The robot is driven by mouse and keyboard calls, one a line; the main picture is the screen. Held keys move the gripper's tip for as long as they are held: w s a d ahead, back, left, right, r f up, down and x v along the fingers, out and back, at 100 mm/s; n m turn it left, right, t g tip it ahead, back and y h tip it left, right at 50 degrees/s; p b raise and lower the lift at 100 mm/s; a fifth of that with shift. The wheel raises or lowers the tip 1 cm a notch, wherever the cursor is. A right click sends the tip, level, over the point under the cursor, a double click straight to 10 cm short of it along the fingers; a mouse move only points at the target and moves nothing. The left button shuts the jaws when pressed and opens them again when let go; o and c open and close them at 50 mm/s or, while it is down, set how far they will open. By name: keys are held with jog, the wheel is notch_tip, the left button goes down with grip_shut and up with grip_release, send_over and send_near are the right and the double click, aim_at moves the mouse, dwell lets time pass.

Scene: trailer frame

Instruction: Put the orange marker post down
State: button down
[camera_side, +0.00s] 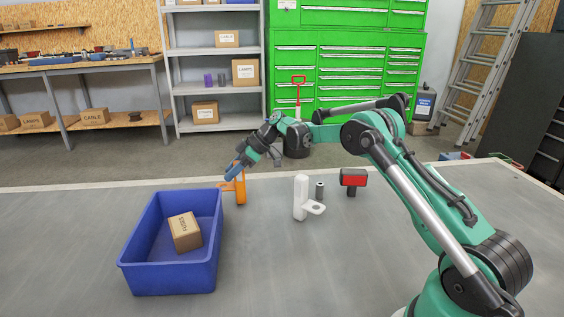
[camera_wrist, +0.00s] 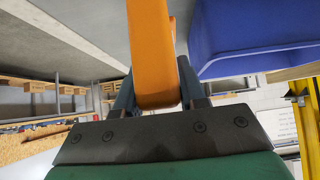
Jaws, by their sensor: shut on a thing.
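The orange marker post (camera_side: 240,190) is upright beside the back right corner of the blue bin (camera_side: 168,278), outside it. Its lower end is at or just above the grey table; I cannot tell whether it touches. My gripper (camera_side: 233,172) is shut on the post near its upper part, coming from above and behind. In the wrist view the orange post (camera_wrist: 150,45) sits between the two dark fingers of my gripper (camera_wrist: 158,88), and the blue bin (camera_wrist: 240,42) is close by at upper right. The post's gripped part is partly hidden by the fingers.
A cardboard box (camera_side: 185,232) lies in the bin. The table's (camera_side: 330,265) front middle is clear.

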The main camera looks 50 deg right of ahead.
jog(key=shift+f, duration=0.2)
jog(key=c, duration=0.5)
grip_release()
jog(key=shift+s+d+r, duration=0.1)
jog(key=shift+r, duration=0.2)
jog(key=v, duration=1.1)
jog(key=s+a+r+m+g+h, duration=0.1)
jog(key=s+a+r+m+h, duration=0.25)
jog(key=s+a, duration=0.55)
jog(key=s+a+f+m+t+h, duration=0.1)
jog(key=s+a+f+m+h, duration=0.2)
jog(key=s+a+f+m, duration=0.2)
jog(key=s+a, duration=0.3)
jog(key=s, duration=0.2)
jog(key=shift+a+f+t, duration=0.15)
jog(key=shift+a+t, duration=0.05)
jog(key=shift+t, duration=0.2)
